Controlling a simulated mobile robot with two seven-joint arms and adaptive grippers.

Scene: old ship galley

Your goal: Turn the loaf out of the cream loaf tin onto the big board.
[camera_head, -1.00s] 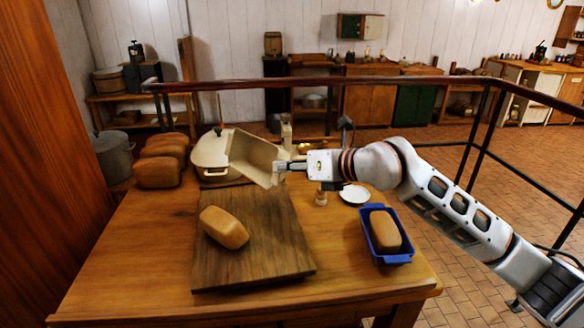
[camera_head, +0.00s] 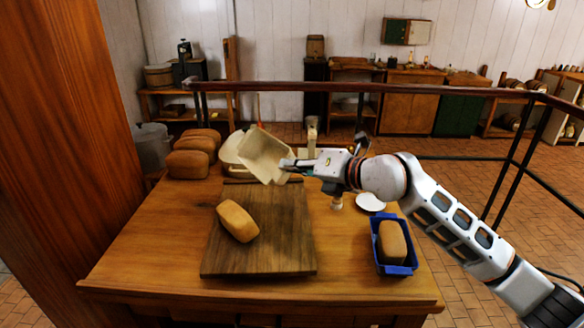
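A loaf (camera_head: 237,221) lies on the big board (camera_head: 277,255), left of its middle and apart from any tin. The cream loaf tin (camera_head: 266,156) is in the air above the far end of the board, tilted, with its open side showing and no loaf visible in it. My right gripper (camera_head: 289,165) is at the tin's right edge and appears shut on it; the fingertips are small and partly hidden by the tin. My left gripper does not show.
A blue tin (camera_head: 402,268) with a loaf (camera_head: 392,242) stands at the table's right. Several loaves (camera_head: 187,164) sit at the back left. A white saucer (camera_head: 370,203) is behind the blue tin. A dark railing (camera_head: 350,87) runs beyond the table.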

